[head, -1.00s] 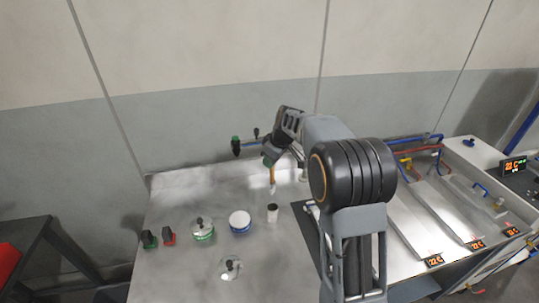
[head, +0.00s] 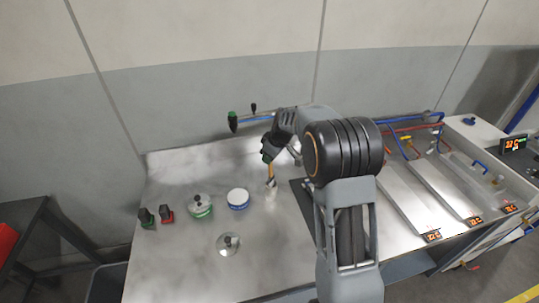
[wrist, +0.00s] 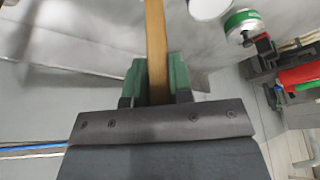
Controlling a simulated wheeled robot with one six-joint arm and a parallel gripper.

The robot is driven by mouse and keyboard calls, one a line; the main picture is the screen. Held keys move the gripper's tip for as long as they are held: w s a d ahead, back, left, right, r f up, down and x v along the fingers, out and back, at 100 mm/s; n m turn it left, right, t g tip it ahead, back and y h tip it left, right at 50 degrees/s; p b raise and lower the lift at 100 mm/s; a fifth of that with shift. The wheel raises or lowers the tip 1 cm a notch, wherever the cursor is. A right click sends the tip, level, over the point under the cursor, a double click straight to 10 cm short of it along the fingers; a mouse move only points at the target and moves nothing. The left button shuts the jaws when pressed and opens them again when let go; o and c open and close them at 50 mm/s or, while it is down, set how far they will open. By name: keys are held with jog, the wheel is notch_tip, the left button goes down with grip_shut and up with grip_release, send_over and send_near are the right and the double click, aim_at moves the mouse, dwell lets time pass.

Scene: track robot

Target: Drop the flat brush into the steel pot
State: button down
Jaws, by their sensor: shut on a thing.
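My gripper (head: 268,157) is shut on the wooden handle of the flat brush (head: 271,173), which points down. In the wrist view the green fingers (wrist: 157,75) grip the handle (wrist: 155,35) from both sides. A small pale cup, apparently the steel pot (head: 271,189), stands on the steel table under the brush. The brush's lower end overlaps it in the head view. I cannot tell whether the tip is inside it or above it. The pot is not clear in the wrist view.
A blue-banded white tub (head: 238,198) and a green-banded can (head: 200,206) stand left of the pot. A round metal piece with a dark knob (head: 228,243) lies nearer. Green (head: 146,216) and red (head: 167,214) items sit at the table's left. Baths (head: 415,195) are at right.

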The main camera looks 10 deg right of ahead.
jog(key=shift+f, duration=0.15)
jog(key=c, duration=0.9)
grip_release()
jog(key=shift+s+d+f+b, duration=0.2)
jog(key=shift+s+d+b, duration=0.75)
jog(key=shift+b, duration=0.15)
jog(key=shift+s+d+r, duration=0.2)
jog(key=shift+s+d, duration=0.05)
jog(key=shift+s, duration=0.05)
